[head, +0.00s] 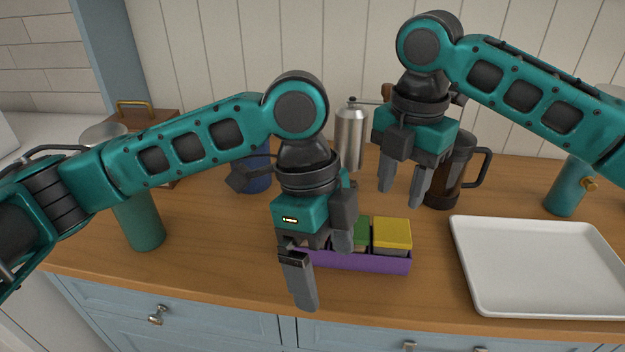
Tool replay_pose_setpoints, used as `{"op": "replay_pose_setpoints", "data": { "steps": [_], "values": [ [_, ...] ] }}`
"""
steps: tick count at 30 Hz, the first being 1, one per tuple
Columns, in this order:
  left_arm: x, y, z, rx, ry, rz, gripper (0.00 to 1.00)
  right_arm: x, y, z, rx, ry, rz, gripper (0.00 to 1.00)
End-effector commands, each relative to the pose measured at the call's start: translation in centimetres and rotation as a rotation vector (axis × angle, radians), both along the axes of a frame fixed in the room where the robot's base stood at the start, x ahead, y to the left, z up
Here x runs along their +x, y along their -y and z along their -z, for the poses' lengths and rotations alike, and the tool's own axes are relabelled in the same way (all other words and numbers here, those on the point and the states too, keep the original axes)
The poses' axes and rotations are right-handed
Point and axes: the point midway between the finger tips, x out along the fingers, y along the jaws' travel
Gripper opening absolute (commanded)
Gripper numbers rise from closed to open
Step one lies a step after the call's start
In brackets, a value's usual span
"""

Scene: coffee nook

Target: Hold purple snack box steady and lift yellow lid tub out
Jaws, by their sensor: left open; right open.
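The purple snack box (363,262) sits on the wooden counter near its front edge. The yellow lid tub (392,234) stands in the right end of the box. A green lid tub (361,232) stands beside it, partly hidden by my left gripper. My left gripper (325,275) is open at the left part of the box, pointing down, and hides that end; whether it touches the box I cannot tell. My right gripper (402,195) is open and empty, raised behind and above the yellow lid tub, pointing down.
A white tray (465,285) lies to the right of the box. A green canister (143,222) stands at left, a teal object (566,188) at right.

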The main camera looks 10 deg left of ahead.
Motion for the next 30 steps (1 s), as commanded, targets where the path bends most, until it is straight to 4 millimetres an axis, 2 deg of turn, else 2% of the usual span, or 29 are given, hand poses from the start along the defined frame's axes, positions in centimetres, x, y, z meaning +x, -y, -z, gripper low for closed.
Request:
{"op": "replay_pose_setpoints", "data": {
  "steps": [1, 4, 6, 9, 12, 16, 20, 23, 30],
  "values": [
    [0.9, 0.2, -1.7, 0.029, 0.039, -0.019, 1.0, 0.0, 0.0, 0.0, 0.0, 0.0, 0.0, 0.43],
    [3.3, 0.0, -4.0, 0.093, 0.096, -0.095, 1.0, 0.0, 0.0, 0.0, 0.0, 0.0, 0.0, 0.43],
    [5.9, -0.7, -3.9, 0.129, 0.106, -0.166, 1.0, 0.0, 0.0, 0.0, 0.0, 0.0, 0.0, 0.43],
    [8.6, -1.6, -4.1, 0.166, 0.124, -0.237, 1.0, 0.0, 0.0, 0.0, 0.0, 0.0, 0.0, 0.43],
    [10.3, -2.4, -4.2, 0.196, 0.136, -0.289, 1.0, 0.0, 0.0, 0.0, 0.0, 0.0, 0.0, 0.43],
    [11.5, -3.1, -4.3, 0.216, 0.144, -0.324, 1.0, 0.0, 0.0, 0.0, 0.0, 0.0, 0.0, 0.43],
    [11.8, -3.3, -3.5, 0.221, 0.145, -0.333, 1.0, 0.0, 0.0, 0.0, 0.0, 0.0, 0.0, 0.43],
    [11.8, -3.3, -2.1, 0.222, 0.144, -0.332, 1.0, 0.0, 0.0, 0.0, 0.0, 0.0, 0.0, 0.43],
    [11.7, -3.3, 2.6, 0.221, 0.143, -0.331, 1.0, 0.0, 0.0, 0.0, 0.0, 0.0, 0.0, 0.43]
  ]
}}
